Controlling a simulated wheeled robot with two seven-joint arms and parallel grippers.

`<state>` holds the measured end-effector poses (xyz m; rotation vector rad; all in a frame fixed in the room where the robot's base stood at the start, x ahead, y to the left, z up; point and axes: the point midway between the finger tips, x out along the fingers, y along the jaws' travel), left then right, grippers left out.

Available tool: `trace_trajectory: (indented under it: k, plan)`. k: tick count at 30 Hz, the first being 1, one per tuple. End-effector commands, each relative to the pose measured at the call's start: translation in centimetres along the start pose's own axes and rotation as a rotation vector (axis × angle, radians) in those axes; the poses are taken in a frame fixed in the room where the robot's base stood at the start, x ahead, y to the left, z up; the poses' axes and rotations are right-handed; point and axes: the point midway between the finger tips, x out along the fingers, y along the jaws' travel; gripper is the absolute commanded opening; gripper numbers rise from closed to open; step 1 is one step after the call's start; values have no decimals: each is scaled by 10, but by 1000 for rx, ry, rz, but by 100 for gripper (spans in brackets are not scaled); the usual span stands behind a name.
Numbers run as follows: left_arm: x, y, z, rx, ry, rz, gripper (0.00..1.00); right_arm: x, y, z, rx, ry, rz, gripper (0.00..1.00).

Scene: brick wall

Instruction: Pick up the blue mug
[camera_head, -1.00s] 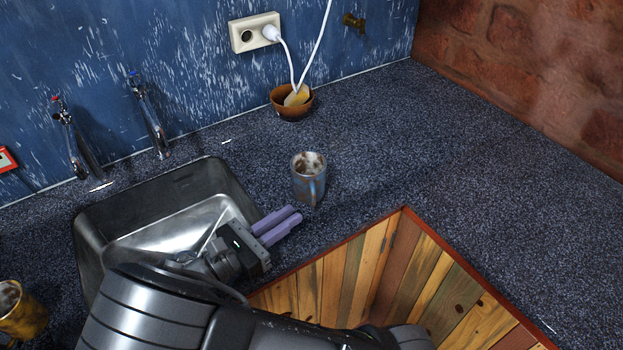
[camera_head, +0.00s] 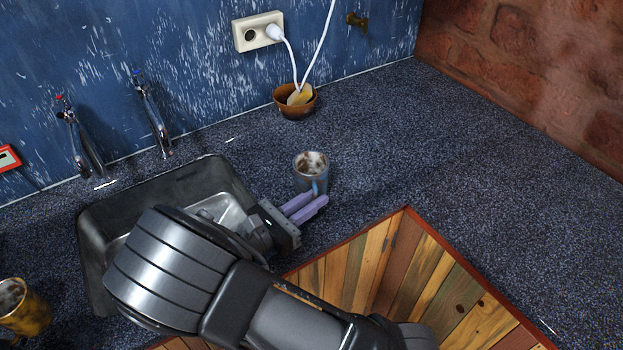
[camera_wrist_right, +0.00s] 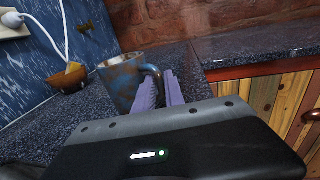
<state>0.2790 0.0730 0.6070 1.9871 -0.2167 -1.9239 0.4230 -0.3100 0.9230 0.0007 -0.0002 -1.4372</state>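The blue mug (camera_head: 303,179), worn and stained with brown, stands upright on the dark speckled counter, right of the sink. It also shows in the right wrist view (camera_wrist_right: 121,82), with its handle on the right side. My right gripper (camera_head: 314,199) is at the near side of the mug, its two purple fingers pointing at the handle. In the right wrist view the fingers (camera_wrist_right: 160,88) are a little apart, with the handle at or between their tips. I cannot tell whether they touch it. My left gripper is out of view.
A metal sink (camera_head: 92,240) lies left of the mug. A brown bowl (camera_head: 292,112) with a yellow item and white cord stands behind it. A yellow mug (camera_head: 25,318) is at the far left. The counter (camera_head: 450,160) is clear to the right.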

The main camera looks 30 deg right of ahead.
Motion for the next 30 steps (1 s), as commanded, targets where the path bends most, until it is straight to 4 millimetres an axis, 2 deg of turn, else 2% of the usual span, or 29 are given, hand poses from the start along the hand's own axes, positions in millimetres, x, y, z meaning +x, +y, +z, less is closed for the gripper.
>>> trace_trajectory:
  k: [4,21,26,30]
  plan:
    - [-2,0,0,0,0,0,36,10,0,0,-1,0,-1,14]
    - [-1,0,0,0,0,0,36,10,0,0,-1,0,0,14]
    - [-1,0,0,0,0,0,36,10,0,0,-1,0,0,1]
    - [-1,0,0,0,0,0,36,10,0,0,-1,0,0,0]
